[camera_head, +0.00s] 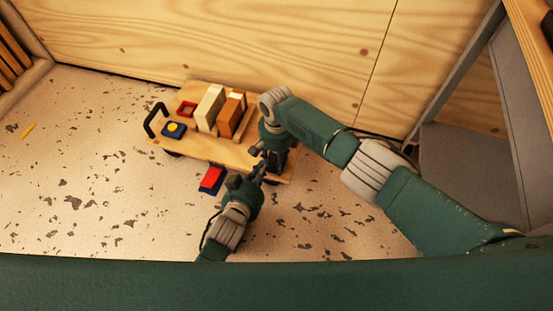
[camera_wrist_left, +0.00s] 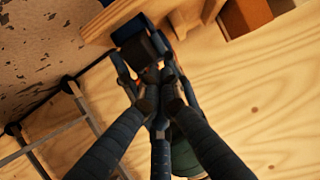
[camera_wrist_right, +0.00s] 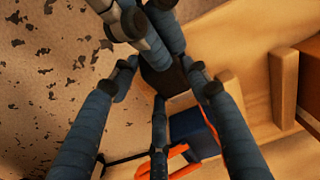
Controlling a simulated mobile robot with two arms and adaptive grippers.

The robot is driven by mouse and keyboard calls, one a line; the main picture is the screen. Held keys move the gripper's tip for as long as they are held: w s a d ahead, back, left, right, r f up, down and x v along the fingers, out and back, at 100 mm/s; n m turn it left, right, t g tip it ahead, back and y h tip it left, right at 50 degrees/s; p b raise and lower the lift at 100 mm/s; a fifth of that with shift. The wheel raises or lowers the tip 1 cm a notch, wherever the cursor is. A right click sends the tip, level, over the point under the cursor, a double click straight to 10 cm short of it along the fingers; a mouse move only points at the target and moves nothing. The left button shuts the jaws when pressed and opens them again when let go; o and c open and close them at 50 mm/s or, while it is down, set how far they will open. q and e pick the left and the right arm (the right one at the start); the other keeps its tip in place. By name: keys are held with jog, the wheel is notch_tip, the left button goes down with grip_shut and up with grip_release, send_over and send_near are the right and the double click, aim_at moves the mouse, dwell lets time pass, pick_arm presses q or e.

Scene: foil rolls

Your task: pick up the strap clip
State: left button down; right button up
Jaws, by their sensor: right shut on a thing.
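A dark block-like thing, probably the strap clip (camera_wrist_right: 160,82), sits between the fingertips of my right gripper (camera_wrist_right: 165,82), which is shut on it. It also shows at the top of the left wrist view (camera_wrist_left: 140,47). My left gripper (camera_wrist_left: 160,98) has its fingertips drawn close together, just short of the dark thing, and I see nothing clearly held in them. In the head view the two grippers meet over the cart's front edge, left gripper (camera_head: 257,174) below and right gripper (camera_head: 268,150) above. The clip is hidden there.
A wooden cart (camera_head: 210,149) with a black handle (camera_head: 152,121) carries a cream block (camera_head: 209,107), a brown block (camera_head: 231,116), a red frame (camera_head: 187,108) and a blue-yellow piece (camera_head: 174,129). A red-blue thing (camera_head: 212,179) lies in front. A plywood wall stands behind.

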pick_arm(q)
jog(key=v, duration=1.1)
jog(key=shift+s+r, duration=0.2)
jog(key=shift+s, duration=0.15)
